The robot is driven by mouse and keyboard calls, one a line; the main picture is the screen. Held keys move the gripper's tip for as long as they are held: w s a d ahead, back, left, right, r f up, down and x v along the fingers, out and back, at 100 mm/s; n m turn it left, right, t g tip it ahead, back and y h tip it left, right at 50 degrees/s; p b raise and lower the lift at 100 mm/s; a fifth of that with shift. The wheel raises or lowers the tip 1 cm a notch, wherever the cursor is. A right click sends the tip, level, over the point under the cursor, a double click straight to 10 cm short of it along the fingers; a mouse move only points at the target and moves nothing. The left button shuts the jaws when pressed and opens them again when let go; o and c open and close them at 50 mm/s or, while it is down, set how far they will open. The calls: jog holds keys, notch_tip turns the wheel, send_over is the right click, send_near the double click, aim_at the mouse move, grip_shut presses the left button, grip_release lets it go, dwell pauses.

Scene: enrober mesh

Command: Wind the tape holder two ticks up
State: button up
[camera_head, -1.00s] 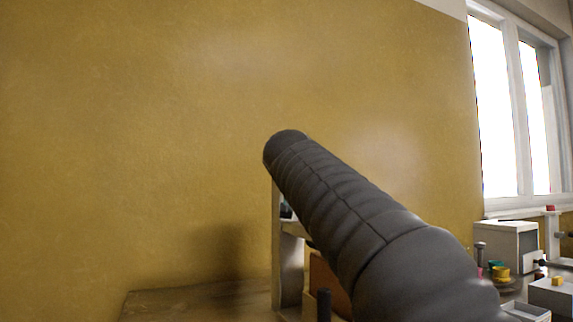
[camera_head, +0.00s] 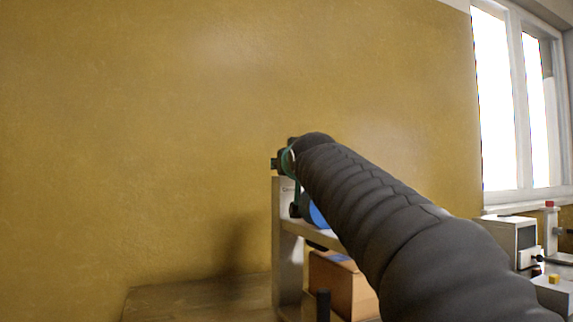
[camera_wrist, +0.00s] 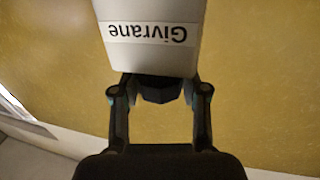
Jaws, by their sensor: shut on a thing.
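In the wrist view a pale panel (camera_wrist: 155,55) fills the top middle. It carries a label strip reading "Givrane" upside down. A dark faceted knob (camera_wrist: 150,91) juts from its lower edge. My gripper (camera_wrist: 158,96) has one finger on each side of the knob and is shut on it. In the head view my dark sleeved arm hides most of the hand; dark and teal gripper parts (camera_head: 281,160) show at the top of a pale upright post (camera_head: 286,250). I cannot tell which part is the tape holder, and no tick marks are legible.
A blue object (camera_head: 315,215) and a brown box (camera_head: 340,282) sit on the shelved stand behind my arm. A wooden surface (camera_head: 200,300) lies at the lower left. A grey-white device (camera_head: 510,240) stands right, below the window. The yellow wall is bare.

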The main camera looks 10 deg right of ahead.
jog(key=o, duration=1.2)
jog(key=shift+c, duration=0.2)
jog(key=shift+r, duration=0.1)
jog(key=shift+r, duration=4.9)
